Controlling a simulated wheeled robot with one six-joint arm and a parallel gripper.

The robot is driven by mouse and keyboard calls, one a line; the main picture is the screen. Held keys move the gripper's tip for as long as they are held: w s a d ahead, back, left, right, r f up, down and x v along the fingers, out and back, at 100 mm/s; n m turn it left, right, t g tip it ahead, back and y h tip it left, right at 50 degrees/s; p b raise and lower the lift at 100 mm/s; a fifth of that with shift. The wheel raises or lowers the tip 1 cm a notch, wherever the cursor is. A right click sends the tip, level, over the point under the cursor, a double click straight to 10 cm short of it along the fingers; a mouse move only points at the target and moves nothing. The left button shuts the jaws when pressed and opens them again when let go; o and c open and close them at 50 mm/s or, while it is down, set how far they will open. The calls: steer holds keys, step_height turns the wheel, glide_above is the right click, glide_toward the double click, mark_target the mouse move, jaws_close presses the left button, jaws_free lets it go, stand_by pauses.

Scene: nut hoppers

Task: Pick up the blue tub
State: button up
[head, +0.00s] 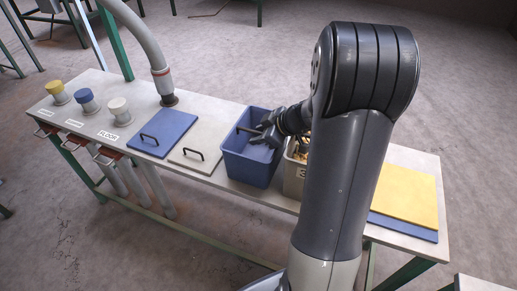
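The blue tub (247,168) stands upright on the bench, right of the lids, and looks open at the top. My gripper (262,133) reaches in from the right over the tub's upper part, with its dark fingers above or just inside the opening. A dark bar-like handle (243,129) shows at the tub's far side, close to the fingertips. The view is too small to tell whether the fingers touch the handle or the tub, or whether they are open or shut.
A grey bin (293,180) with light contents stands right beside the tub, partly hidden by my arm. Blue (162,133) and grey (195,155) handled lids lie to the left. A hose (165,85) stands behind. Yellow (405,192) and blue boards lie at the right.

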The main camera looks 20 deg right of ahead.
steer(key=shift+c, duration=0.3)
jaws_close()
stand_by(0.3)
